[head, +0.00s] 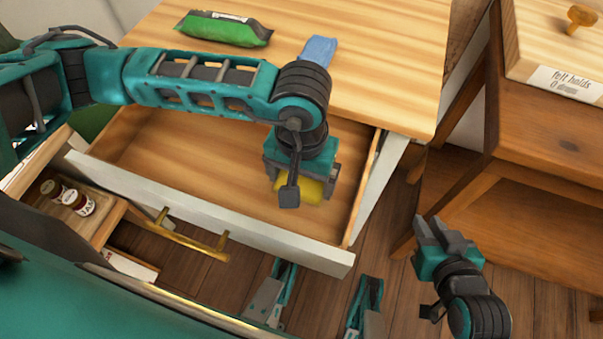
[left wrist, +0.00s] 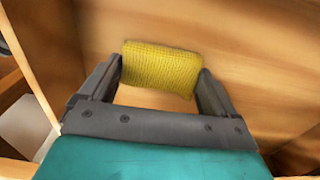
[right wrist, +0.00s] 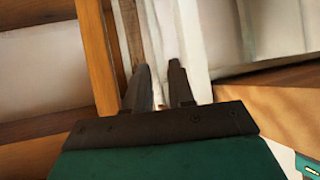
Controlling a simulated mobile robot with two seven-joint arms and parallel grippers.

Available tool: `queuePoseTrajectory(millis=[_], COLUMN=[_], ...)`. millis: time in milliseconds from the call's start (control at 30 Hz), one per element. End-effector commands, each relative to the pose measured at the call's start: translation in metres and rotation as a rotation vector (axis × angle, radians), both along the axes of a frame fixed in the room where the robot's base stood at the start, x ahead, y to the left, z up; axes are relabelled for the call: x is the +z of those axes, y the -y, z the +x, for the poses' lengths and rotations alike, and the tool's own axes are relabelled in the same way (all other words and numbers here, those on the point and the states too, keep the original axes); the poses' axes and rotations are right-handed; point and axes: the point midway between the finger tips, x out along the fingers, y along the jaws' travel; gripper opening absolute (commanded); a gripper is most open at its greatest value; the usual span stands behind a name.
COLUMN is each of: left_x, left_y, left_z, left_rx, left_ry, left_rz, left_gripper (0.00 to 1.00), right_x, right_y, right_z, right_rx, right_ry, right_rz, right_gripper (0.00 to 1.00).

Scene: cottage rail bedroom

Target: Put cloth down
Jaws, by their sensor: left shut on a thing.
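A yellow, knit-textured folded cloth (head: 300,190) is between the fingers of my left gripper (head: 301,180), inside the open drawer (head: 205,145). In the left wrist view the cloth (left wrist: 162,68) spans the gap between both fingers of the left gripper (left wrist: 160,80), above the drawer's wooden bottom. I cannot tell whether the cloth touches the bottom. My right gripper (head: 447,235) is empty, right of the drawer and above the floor. In the right wrist view a narrow gap shows between its fingers (right wrist: 160,80).
A green packet (head: 224,29) and a folded blue cloth-like item (head: 318,49) lie on the tabletop (head: 385,60) above the drawer. A wooden side table (head: 545,140) with a labelled box (head: 545,45) stands right. Small labelled jars (head: 70,199) sit in a tray at left.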

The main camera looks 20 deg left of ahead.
Motion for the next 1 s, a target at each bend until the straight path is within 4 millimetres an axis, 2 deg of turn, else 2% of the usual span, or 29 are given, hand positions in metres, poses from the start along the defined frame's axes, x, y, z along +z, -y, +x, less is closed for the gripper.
queuePoseTrajectory(millis=[200,233,300,667,767,1000], left_x=[-0.005,-0.003,-0.002,0.004,0.020,0.074], left_y=[0.000,0.000,0.000,0.000,0.000,0.000], left_z=[0.000,0.000,0.000,0.000,0.001,0.001], left_rx=[0.000,0.000,0.000,0.001,0.000,-0.001], left_ry=[0.001,0.000,0.000,0.000,0.004,0.005], left_rz=[0.000,0.000,0.000,0.000,-0.001,-0.001], left_gripper=[0.61,0.93,1.00,1.00,1.00,1.00], right_x=[-0.005,-0.002,-0.001,0.011,0.011,0.013], right_y=[-0.002,-0.003,-0.003,-0.004,-0.003,0.001], right_z=[0.001,0.001,0.001,0.003,0.003,0.001], right_rx=[-0.001,-0.001,-0.002,-0.002,-0.003,0.001], right_ry=[0.000,-0.002,-0.003,0.011,0.015,0.002], right_rz=[0.007,0.008,0.009,0.012,0.010,-0.005], right_gripper=[0.23,0.23,0.23,0.23,0.23,0.23])
